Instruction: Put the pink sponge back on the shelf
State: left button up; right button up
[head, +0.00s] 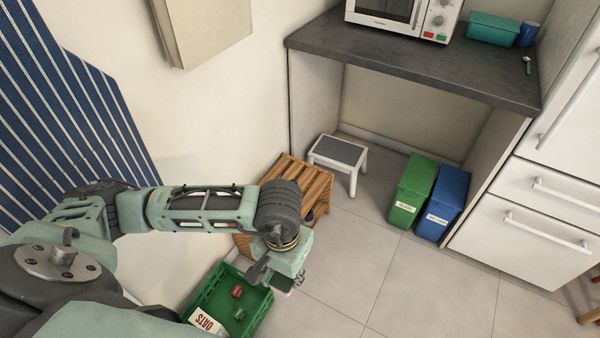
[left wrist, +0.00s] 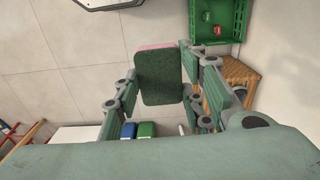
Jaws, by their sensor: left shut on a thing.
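My left gripper (head: 290,277) is low in front of a wooden slatted unit (head: 310,180), above the floor and beside a green crate. It is shut on the pink sponge (head: 282,293), of which only a small pink sliver shows in the head view. In the left wrist view the sponge (left wrist: 160,80) sits between the fingers, its dark green scouring face towards the camera and a pink edge at the top. The wooden unit (left wrist: 243,78) also shows there at the right. I cannot tell which surface is the sponge's shelf. My right gripper is not in view.
A step stool (head: 338,152), a green bin (head: 412,190) and a blue bin (head: 443,200) stand under the dark counter (head: 440,70). White drawers are at right. The middle floor is clear.

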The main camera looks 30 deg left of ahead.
aim_at(306, 175)
jog(key=i+u, duration=0.25)
jog(key=i, duration=0.2)
jog(key=i+l+u, duration=0.25)
jog(key=i, duration=0.2)
jog(key=i+l+u, duration=0.2)
jog(key=i, duration=0.2)
jog(key=i+l+u, duration=0.25)
jog(key=i+l, duration=0.05)
jog(key=i, duration=0.1)
